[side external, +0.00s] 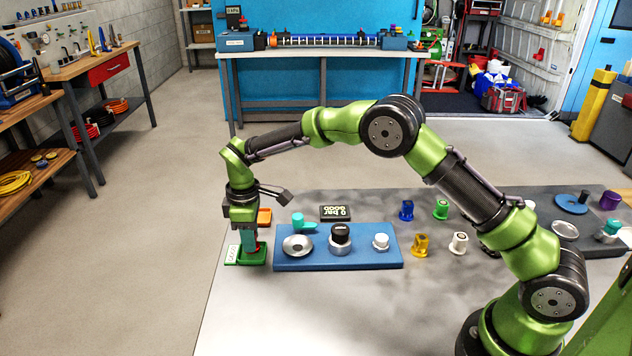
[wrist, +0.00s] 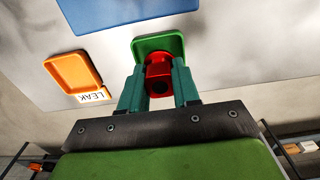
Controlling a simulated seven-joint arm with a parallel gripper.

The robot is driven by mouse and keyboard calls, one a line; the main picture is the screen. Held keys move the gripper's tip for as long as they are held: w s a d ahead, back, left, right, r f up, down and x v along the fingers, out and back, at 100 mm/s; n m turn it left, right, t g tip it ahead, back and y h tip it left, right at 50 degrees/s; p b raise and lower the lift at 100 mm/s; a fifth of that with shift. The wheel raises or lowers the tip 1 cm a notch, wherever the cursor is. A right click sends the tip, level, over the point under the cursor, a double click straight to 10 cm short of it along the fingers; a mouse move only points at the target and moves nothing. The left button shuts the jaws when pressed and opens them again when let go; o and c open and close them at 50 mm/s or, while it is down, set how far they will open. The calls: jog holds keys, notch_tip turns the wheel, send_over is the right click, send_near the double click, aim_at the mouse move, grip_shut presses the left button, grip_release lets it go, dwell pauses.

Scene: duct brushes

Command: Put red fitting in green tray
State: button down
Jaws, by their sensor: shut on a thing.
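The red fitting (wrist: 158,80) is between the two teal fingers of my gripper (wrist: 159,72) in the wrist view, and the fingers are shut on it. The green tray (wrist: 150,42) lies just past the fingertips, with the fitting overlapping its near edge in that view. In the side view my gripper (side external: 249,240) points down over the green tray (side external: 236,261). A bit of the red fitting (side external: 259,247) shows beside the fingers, low over the tray. I cannot tell whether the fitting touches the tray floor.
An orange tray (wrist: 72,73) with a LEAK label (wrist: 92,96) sits beside the green one. A blue board (side external: 340,262) carrying several parts stands right of the green tray. Several coloured fittings stand farther right on the table. Bare table lies in front.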

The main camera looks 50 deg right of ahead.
jog(key=shift+f, duration=0.55)
jog(key=c, duration=0.8)
grip_release()
jog(key=shift+r, duration=0.1)
jog(key=s+d+r+m+t, duration=0.1)
jog(key=s+r, duration=0.1)
jog(key=r, duration=0.8)
jog(key=s+d+r+m, duration=0.1)
jog(key=s+d+r, duration=0.1)
jog(key=r, duration=0.8)
jog(key=s+d+r+m+t+y, duration=0.15)
jog(key=s+d+r+m, duration=0.3)
jog(key=s, duration=0.45)
jog(key=s+d+f+m+t, duration=0.1)
jog(key=s+m+t, duration=0.1)
jog(key=s, duration=0.6)
jog(key=s+d+f+m+t, duration=0.1)
jog(key=s+m, duration=0.3)
jog(key=s, duration=0.4)
jog(key=shift+s+d+f+t, duration=0.2)
jog(key=shift+d+f+t, duration=0.1)
jog(key=shift+t, duration=0.55)
